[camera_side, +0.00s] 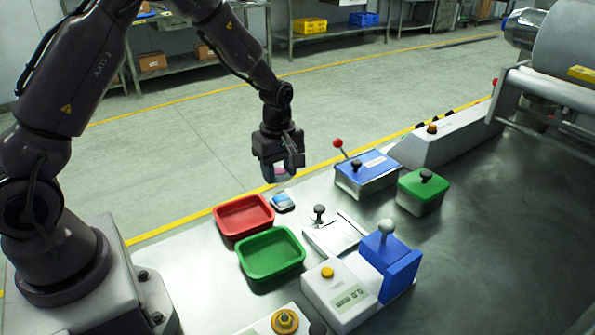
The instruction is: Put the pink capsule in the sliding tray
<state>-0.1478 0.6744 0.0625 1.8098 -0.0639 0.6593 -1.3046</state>
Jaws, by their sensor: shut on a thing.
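My gripper (278,176) hangs above the bench's far edge, behind the red bin and the small blue-and-white item. It points down and is shut on a small pinkish thing, most likely the pink capsule (281,171), mostly hidden by the fingers. I cannot tell for sure which thing is the sliding tray. A flat silver-white piece with a black knob (336,235) lies on the bench to the right of the bins, and a blue block with a grey ball knob (390,262) stands in front of it. The gripper is up and left of both, apart from them.
A red bin (220,226) and a green bin (242,262) look empty. A small blue-and-white item (283,201) lies beside them. A blue box with a red lever (370,175), a green lidded box (420,192) and a white display unit (335,305) stand around. The bench's right side is clear.

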